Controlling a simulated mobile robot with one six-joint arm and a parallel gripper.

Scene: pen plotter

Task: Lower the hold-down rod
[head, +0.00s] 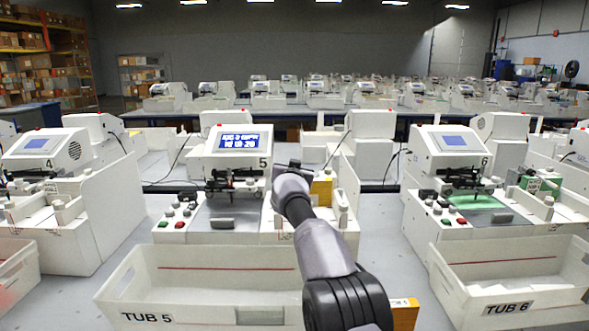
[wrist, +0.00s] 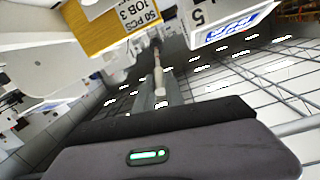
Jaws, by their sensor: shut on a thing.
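Plotter 5 (head: 238,140), a white machine with a lit blue screen, stands in the middle of the head view. My gripper (head: 284,167) is at the right side of its dark pen carriage (head: 233,180), partly hidden by my own wrist. In the wrist view a thin pale rod (wrist: 158,78) stands out ahead of the gripper's dark body; it looks like the hold-down rod. The gripper is shut on it, though the contact itself is small and blurred. The rod is hidden in the head view.
A yellow box (head: 321,191) stands just right of the gripper; its label shows in the wrist view (wrist: 138,14). Tub 5 (head: 215,258) lies in front of the plotter. Red and green buttons (head: 176,218) are on the panel's left. Plotter 6 (head: 455,150) stands to the right.

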